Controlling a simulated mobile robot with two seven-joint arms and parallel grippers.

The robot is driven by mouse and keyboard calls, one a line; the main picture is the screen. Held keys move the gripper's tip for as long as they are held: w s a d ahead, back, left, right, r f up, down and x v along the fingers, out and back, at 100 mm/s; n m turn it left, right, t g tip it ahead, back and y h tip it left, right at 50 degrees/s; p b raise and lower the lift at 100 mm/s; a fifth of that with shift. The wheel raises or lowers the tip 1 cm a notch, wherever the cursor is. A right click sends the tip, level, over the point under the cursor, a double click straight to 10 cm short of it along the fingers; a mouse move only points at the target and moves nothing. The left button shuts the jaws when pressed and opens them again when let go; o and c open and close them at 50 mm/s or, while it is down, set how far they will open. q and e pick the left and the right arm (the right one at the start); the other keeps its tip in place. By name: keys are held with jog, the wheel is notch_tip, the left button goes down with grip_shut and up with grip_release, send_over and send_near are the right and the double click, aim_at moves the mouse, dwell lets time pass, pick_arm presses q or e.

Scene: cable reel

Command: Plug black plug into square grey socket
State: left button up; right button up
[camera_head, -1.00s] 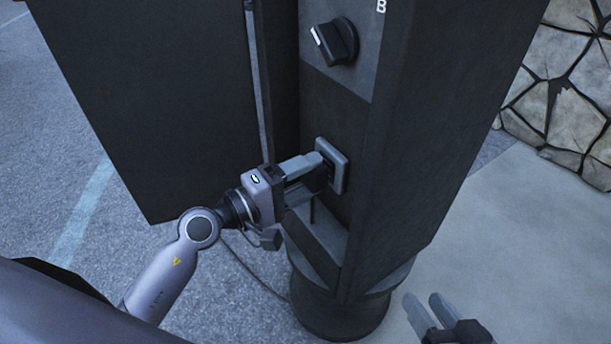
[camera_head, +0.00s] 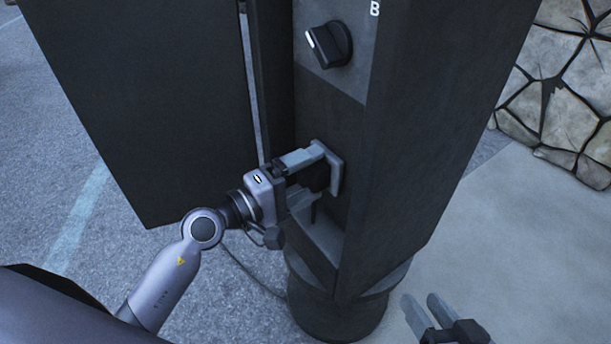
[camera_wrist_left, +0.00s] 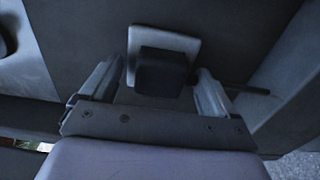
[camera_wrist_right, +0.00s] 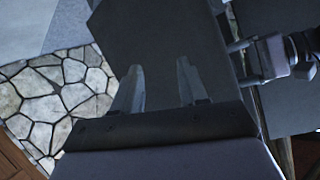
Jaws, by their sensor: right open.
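The square grey socket (camera_head: 337,172) is on the dark post's recessed panel in the head view. It also shows in the left wrist view (camera_wrist_left: 184,44). The black plug (camera_wrist_left: 160,74) sits against the middle of the socket face and looks seated in it; its prongs are hidden. My left gripper (camera_head: 318,170) is open around the plug. In the left wrist view one finger stands on each side of the plug, with a gap on both sides. My right gripper (camera_head: 425,302) is open and empty at the lower right, away from the post.
A black rotary knob (camera_head: 330,44) is above the socket. A dark open door (camera_head: 140,110) stands to the left. A cable (camera_head: 248,268) runs along the ground toward the post's round base (camera_head: 335,318). A stone wall (camera_head: 570,110) is at the right, with clear pavement before it.

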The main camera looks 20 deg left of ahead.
pick_arm(q)
jog(key=shift+s+a, duration=0.2)
jog(key=shift+s, duration=0.05)
jog(key=v, duration=0.6)
jog(key=shift+s+a+b, duration=0.2)
jog(key=shift+s+b, duration=0.05)
jog(key=shift+b, duration=0.1)
pick_arm(e)
jog(key=shift+w+a+r+y, duration=0.15)
jog(key=shift+a+r+y, duration=0.15)
jog(key=shift+a, duration=0.2)
